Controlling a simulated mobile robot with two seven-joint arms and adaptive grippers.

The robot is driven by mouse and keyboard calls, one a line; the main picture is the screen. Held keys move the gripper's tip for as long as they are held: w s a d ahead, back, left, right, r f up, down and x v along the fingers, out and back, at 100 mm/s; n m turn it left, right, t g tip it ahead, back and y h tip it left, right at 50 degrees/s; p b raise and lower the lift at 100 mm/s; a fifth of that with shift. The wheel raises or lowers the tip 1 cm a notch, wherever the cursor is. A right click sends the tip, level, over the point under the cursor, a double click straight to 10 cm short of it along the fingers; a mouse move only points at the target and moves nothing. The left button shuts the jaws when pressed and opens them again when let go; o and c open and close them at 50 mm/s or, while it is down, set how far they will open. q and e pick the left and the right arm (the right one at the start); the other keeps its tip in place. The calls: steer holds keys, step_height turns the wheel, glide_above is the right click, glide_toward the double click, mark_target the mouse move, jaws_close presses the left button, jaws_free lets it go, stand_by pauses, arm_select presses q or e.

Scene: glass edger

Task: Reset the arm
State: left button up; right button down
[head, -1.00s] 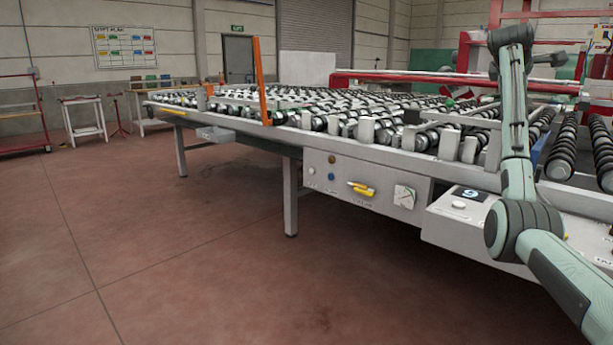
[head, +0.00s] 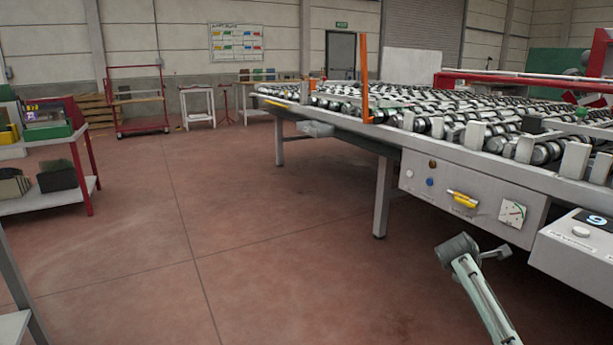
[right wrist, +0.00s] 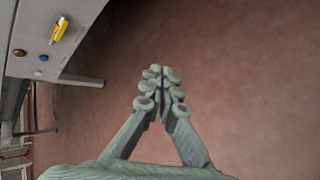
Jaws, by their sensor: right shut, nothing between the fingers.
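My right gripper (right wrist: 160,76) shows in the right wrist view with its two jointed fingers together at the tips and nothing between them. It is over bare red floor, apart from the machine. In the head view, part of my right arm (head: 474,284) is low at the right, in front of the machine's control panel (head: 470,196); I cannot make out the fingers there. The same panel's yellow handle (right wrist: 60,31) is at the top left of the right wrist view. My left gripper is in neither view.
The roller table (head: 520,166) of the glass edger fills the right side, with an orange upright (head: 365,80) at its edge. A red-framed shelf cart (head: 87,172) stands at the left. Open floor (head: 270,230) lies between them.

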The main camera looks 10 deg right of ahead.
steer(key=w+a+r+m+t+y, duration=0.3)
steer(key=w+a+m+t+y, duration=0.15)
steer(key=w+a+m, duration=0.6)
steer(key=s+a+f+g+y, duration=0.1)
steer(key=s+a+f+g, duration=0.1)
steer(key=s+f, duration=1.1)
steer(key=s+a+f+g, duration=0.2)
steer(key=s+a+f, duration=0.1)
steer(key=s+f, duration=1)
steer(key=s+a+f+g, duration=0.1)
steer(key=s+f, duration=0.4)
steer(key=s, duration=0.3)
steer(key=s+a+f+g+y, duration=0.1)
steer(key=s+a+f, duration=0.1)
steer(key=s+f, duration=0.3)
steer(key=s+a+f+g, duration=0.2)
steer(key=s+f, duration=0.3)
steer(key=s, duration=0.7)
steer(key=shift+s+f, duration=0.2)
steer(key=shift+s, duration=0.05)
